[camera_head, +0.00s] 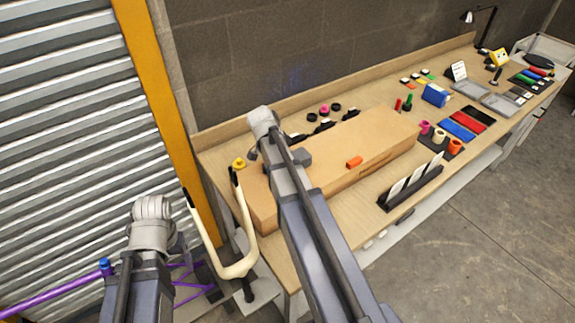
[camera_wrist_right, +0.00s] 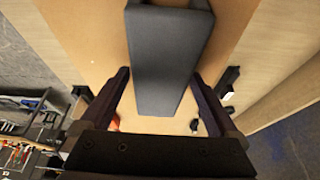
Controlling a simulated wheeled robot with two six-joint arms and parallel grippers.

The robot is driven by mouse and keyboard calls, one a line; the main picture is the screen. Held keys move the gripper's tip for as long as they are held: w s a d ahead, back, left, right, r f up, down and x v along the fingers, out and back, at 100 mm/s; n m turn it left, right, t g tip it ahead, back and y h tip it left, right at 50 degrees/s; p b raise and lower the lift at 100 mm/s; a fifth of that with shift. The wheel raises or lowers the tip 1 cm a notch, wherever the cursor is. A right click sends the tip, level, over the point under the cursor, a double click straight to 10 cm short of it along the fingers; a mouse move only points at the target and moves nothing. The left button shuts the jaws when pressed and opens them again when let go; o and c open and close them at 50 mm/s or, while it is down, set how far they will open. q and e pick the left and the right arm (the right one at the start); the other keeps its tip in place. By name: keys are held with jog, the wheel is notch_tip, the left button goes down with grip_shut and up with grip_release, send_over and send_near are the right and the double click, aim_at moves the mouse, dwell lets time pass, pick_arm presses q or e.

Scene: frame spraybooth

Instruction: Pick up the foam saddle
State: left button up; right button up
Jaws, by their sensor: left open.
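The foam saddle appears to be the dark grey block (camera_wrist_right: 165,60) in the right wrist view. It lies over the tan box and between the two fingers of my right gripper (camera_wrist_right: 160,72). The fingertips are close along both its sides; I cannot tell whether they touch. In the head view, a small part of the grey block (camera_head: 303,157) shows beside my right arm, which hides the rest and the gripper. My left gripper (camera_head: 178,243) is open, mostly hidden behind its own wrist at the lower left, away from the block.
The long tan box (camera_head: 375,140) sits on the wooden workbench (camera_head: 225,150), with an orange piece (camera_head: 354,162) on it. A cream fork (camera_head: 241,267) stands between my arms. A slotted black rack (camera_head: 410,188) sits at the bench's front edge. Floor at right is clear.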

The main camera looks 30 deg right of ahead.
jog(key=c, duration=1.1)
jog(key=shift+r, duration=0.1)
